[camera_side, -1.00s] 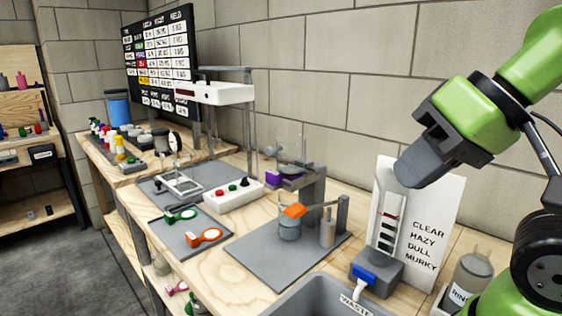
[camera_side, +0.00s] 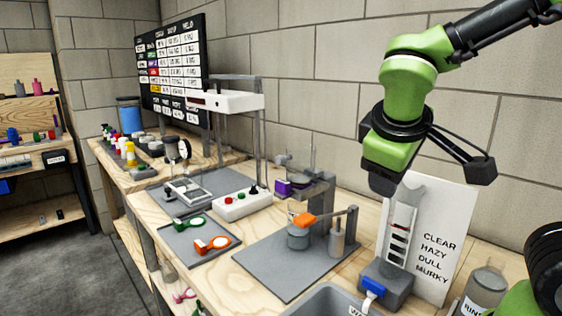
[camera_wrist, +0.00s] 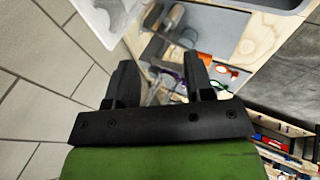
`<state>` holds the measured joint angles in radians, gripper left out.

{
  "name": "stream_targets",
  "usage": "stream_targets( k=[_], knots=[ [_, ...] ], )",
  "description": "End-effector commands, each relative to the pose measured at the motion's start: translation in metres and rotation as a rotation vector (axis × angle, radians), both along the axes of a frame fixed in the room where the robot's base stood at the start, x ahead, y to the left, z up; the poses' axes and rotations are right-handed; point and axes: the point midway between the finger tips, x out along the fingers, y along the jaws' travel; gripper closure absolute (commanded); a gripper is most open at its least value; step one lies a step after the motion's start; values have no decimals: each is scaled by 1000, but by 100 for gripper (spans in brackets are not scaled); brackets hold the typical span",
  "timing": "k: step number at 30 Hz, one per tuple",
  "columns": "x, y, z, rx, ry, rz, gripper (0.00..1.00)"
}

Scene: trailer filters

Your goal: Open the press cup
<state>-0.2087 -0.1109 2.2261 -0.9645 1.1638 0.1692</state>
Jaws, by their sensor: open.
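The press stands on a grey base plate (camera_side: 270,272) in the middle of the bench. A grey cup (camera_side: 298,237) sits there under an orange flap or lever (camera_side: 305,219), which looks closed over its top; in the wrist view the orange part (camera_wrist: 204,58) is small, beyond my fingers. A purple part (camera_side: 284,188) and a clear vessel are at the press's upper left. My gripper (camera_side: 382,186) hangs above and right of the press, pointing down, apart from everything. In the wrist view its two fingers (camera_wrist: 160,80) are spread with nothing gripped between them.
A white card (camera_side: 437,240) with a comparison tube stand is just below and right of my gripper. A grey waste tub (camera_side: 325,302) is at the front. A button box (camera_side: 237,203) and green and orange ring tools (camera_side: 212,244) lie to the left.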

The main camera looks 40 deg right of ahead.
Motion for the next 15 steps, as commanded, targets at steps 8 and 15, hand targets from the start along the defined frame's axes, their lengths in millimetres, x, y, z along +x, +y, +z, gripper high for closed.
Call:
stream_targets(
  k=[8,15],
  knots=[
    [111,9,-13,-639,47,345,52],
    [169,52,-30,-916,-55,583,52]
  ],
)
